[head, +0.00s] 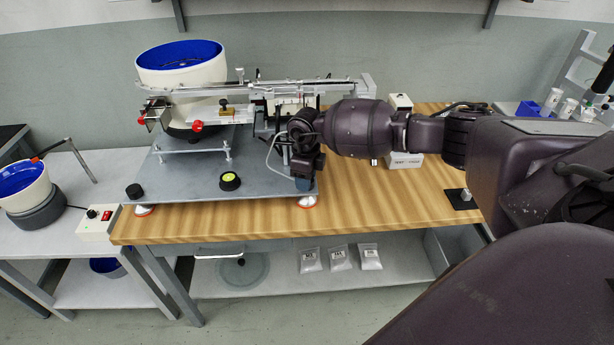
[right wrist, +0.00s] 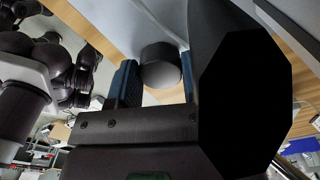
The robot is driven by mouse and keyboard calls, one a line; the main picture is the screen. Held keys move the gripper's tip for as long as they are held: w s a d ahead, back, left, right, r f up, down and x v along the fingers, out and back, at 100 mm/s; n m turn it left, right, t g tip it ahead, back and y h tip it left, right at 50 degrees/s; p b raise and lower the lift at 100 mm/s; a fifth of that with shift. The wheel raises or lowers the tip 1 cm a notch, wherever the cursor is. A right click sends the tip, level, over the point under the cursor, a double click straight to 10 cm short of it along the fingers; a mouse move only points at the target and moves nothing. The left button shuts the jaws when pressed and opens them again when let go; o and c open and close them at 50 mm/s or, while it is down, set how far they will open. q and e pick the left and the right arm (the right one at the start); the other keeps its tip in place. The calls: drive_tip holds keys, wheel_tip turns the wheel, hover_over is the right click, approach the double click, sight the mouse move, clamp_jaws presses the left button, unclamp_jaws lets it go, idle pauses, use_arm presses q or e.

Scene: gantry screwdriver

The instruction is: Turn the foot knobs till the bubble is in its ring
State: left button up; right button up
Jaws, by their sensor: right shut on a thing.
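A grey base plate (head: 190,182) carries the machine and rests on feet with orange-white pads. The round bubble level (head: 230,181) is set in its front middle: a black rim around a yellow-green face. The bubble's exact place is too small to tell. A black foot knob (head: 134,191) stands at the front left corner. My right gripper (head: 305,182) is at the front right corner. In the right wrist view, its blue-padded jaws (right wrist: 157,82) are shut on the dark round right foot knob (right wrist: 161,64). The gripper hides this knob in the head view. My left gripper is out of view.
A white bowl with blue lining (head: 180,65) and a rail stand on the plate. A white box (head: 404,160) is behind my right forearm. The wooden bench top (head: 430,190) is mostly clear at right. A control box (head: 98,222) stands on the left table.

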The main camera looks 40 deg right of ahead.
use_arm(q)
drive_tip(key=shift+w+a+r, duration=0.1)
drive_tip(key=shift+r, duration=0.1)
use_arm(e)
drive_tip(key=shift+m, duration=0.3)
drive_tip(key=o, duration=0.9)
